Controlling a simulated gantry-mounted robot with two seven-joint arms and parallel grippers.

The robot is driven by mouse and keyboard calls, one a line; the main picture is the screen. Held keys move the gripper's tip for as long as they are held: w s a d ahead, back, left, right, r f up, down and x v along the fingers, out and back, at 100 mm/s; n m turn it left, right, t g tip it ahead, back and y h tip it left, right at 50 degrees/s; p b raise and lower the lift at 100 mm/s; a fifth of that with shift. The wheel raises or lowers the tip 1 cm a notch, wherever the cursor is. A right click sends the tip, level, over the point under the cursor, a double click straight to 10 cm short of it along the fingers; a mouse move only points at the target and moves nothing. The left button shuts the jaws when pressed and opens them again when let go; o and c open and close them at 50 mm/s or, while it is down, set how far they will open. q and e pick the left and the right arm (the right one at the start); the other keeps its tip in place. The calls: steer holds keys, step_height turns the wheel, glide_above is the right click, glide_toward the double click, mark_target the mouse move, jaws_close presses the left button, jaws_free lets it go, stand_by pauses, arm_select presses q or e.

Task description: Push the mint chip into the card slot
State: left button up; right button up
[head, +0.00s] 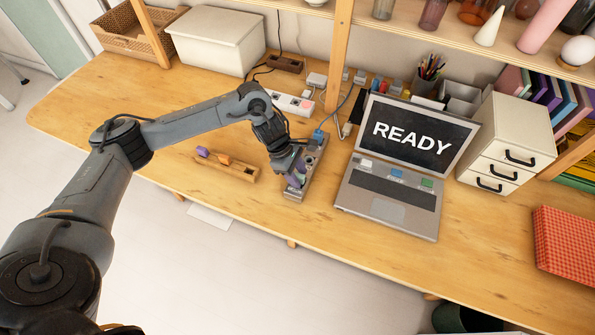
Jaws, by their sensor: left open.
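My left gripper (295,175) is open and points down over the front part of a narrow grey device (317,160) on the table. Small purple patches show at its fingertips, too small to tell as pads or an object. I cannot clearly make out a mint chip or the card slot; the gripper covers part of the device. A wooden holder (238,170) left of the gripper carries a purple piece (203,152) and an orange piece (224,159). My right gripper is not in view.
An open laptop (390,205) reading "READY" stands right of the device, with white, blue and green pieces on its keyboard deck. A power strip (290,102) and cables lie behind. A drawer unit (507,145) stands at the right. The table's front left is clear.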

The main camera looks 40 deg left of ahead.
arm_select(q)
steer(key=shift+s+r, duration=0.2)
steer(key=p+v, duration=0.1)
steer(key=v, duration=0.9)
steer(key=shift+w+a+r, duration=0.15)
steer(key=shift+w+a, duration=0.05)
